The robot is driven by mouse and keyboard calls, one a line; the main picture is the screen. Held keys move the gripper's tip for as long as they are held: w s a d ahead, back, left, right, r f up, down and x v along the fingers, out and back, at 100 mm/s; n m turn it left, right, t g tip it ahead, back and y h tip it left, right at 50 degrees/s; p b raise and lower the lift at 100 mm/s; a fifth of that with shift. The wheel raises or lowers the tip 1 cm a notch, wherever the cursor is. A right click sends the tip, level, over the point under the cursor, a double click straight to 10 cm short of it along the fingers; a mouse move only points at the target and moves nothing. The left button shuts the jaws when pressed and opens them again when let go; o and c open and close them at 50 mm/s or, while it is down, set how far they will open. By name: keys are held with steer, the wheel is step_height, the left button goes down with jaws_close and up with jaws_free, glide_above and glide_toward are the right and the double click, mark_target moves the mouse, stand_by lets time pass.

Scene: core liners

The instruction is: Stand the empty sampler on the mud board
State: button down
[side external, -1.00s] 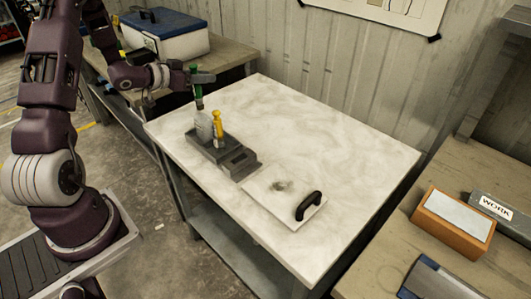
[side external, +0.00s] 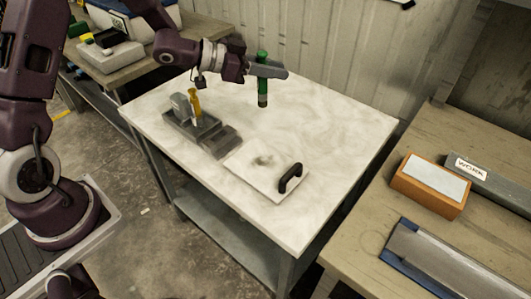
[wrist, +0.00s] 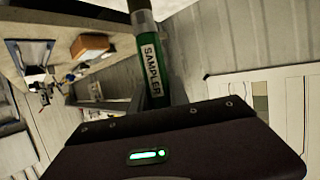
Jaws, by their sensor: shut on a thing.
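The sampler (side external: 263,88) is a slim green tube with a dark lower part. My gripper (side external: 264,69) is shut on it near its top and holds it upright in the air above the back middle of the white table. In the wrist view, the sampler (wrist: 152,68) shows its green body and SAMPLER label. The mud board (side external: 286,204) is a flat white board with a dark smudge and a black handle, lying on the table's front right part. The sampler is apart from the board, behind it in the side view. Whether the tube is empty cannot be seen.
A dark grey holder (side external: 208,133) stands left of the board, with a yellow-handled tool (side external: 195,104) and a grey piece upright in it. The back and right of the white table (side external: 340,125) are clear. A wooden bench (side external: 375,262) stands at right with an orange-sided block.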

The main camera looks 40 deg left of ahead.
steer(key=s+d+m+g+h, duration=0.2)
steer(key=d, duration=0.7)
step_height(320, 180, down, 15)
steer(key=shift+a, duration=0.1)
steer(key=c, duration=1.3)
jaws_free()
steer(key=shift+f, duration=0.1)
steer(key=shift+o, duration=0.2)
